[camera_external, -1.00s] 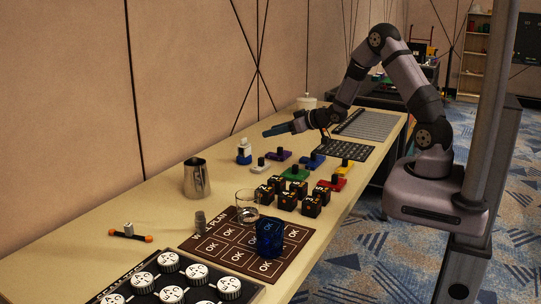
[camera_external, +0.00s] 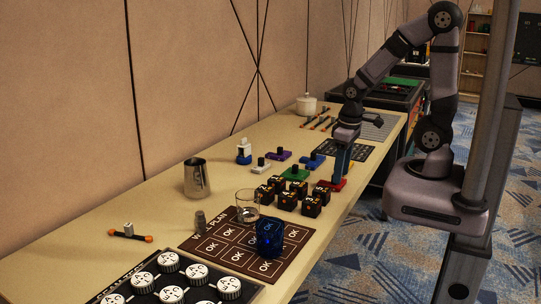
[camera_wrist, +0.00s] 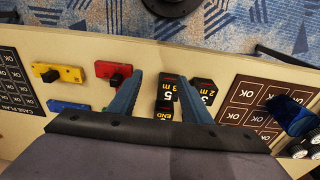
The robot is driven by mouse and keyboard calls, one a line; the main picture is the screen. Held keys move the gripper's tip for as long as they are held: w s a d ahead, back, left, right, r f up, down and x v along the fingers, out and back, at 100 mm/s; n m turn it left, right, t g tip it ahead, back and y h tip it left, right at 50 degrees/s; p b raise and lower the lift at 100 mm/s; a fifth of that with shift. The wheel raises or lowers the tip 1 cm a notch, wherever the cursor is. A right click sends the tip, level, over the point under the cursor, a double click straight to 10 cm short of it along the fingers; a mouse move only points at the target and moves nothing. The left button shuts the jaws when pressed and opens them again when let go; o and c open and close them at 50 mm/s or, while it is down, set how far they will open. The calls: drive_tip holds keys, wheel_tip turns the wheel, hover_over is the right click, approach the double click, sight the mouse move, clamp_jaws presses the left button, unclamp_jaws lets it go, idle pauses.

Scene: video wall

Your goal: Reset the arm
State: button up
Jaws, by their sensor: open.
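My gripper (camera_external: 338,180) points straight down over the right edge of the table, beside the red block (camera_external: 329,186) with its black knob. In the wrist view my gripper (camera_wrist: 159,78) has its two blue fingers spread apart with nothing held between them. Black numbered cubes (camera_wrist: 165,88) show below and between the fingers. The red block (camera_wrist: 112,70) lies just left of the fingers there. I cannot tell the exact height of the fingertips above the table.
A glass (camera_external: 247,205), a blue cup (camera_external: 269,239) and a metal pitcher (camera_external: 196,178) stand nearer the camera. Green (camera_external: 294,174), purple and blue knobbed blocks sit left of my gripper. The yellow block (camera_wrist: 57,72) shows in the wrist view.

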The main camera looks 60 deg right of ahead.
drive_tip(key=s, duration=0.1)
drive_tip(key=s+a+g, duration=0.1)
drive_tip(key=s, duration=0.1)
drive_tip(key=shift+s+a+r, duration=0.15)
drive_tip(key=shift+s, duration=0.05)
wheel_tip(320, 180, up, 8)
drive_tip(key=p, duration=0.7)
drive_tip(key=shift+f, duration=0.25)
idle(0.4)
